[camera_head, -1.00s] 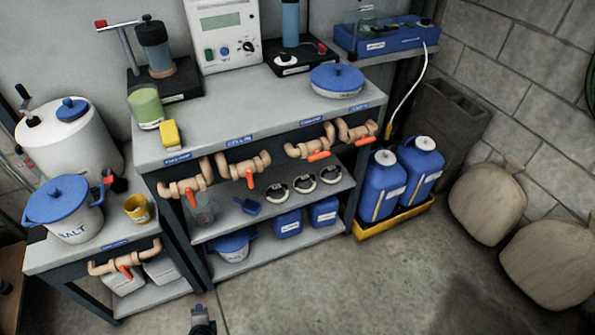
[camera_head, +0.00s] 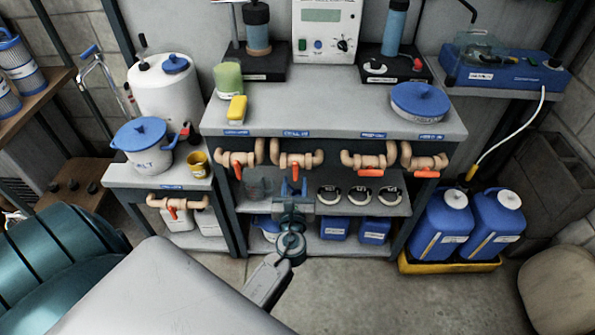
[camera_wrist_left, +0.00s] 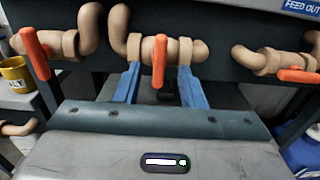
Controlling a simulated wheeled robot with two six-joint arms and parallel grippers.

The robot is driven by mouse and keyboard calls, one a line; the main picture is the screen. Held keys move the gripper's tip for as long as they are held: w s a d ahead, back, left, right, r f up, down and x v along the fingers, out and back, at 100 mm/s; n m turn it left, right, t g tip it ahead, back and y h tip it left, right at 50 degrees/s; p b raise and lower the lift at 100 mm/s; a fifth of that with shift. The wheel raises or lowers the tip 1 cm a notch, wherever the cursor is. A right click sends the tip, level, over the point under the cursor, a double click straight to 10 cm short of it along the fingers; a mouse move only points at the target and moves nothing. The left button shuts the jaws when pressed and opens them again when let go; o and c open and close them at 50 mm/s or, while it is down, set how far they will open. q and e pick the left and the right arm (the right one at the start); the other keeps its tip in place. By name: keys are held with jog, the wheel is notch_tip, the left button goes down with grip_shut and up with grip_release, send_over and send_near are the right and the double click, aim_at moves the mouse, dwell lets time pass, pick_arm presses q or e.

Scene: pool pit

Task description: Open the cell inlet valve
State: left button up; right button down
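The cell inlet valve (camera_head: 312,160) is the second pipe valve from the left under the bench edge, below a blue label (camera_head: 297,133) that seems to read CELL IN. Its orange handle (camera_head: 295,173) hangs straight down, across the pipe. My left gripper (camera_head: 293,186) is in front of and just below this valve. In the left wrist view the blue fingers of the left gripper (camera_wrist_left: 160,72) are apart, one on each side of the hanging handle (camera_wrist_left: 160,50). I cannot tell whether they touch it. My right gripper is not in view.
Neighbouring valves stand close: one at left (camera_head: 238,160) with its handle down, two at right (camera_head: 369,162) (camera_head: 424,162) with handles along the pipe. A shelf with dark round fittings (camera_head: 329,195) lies below. Blue jugs (camera_head: 443,225) stand at right in a yellow tray (camera_head: 450,266).

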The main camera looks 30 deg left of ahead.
aim_at(295, 172)
pick_arm(q)
jog(key=x, duration=0.4)
jog(key=shift+w+a, duration=0.15)
jog(key=shift+w, duration=0.05)
jog(key=shift+c, duration=0.5)
grip_shut()
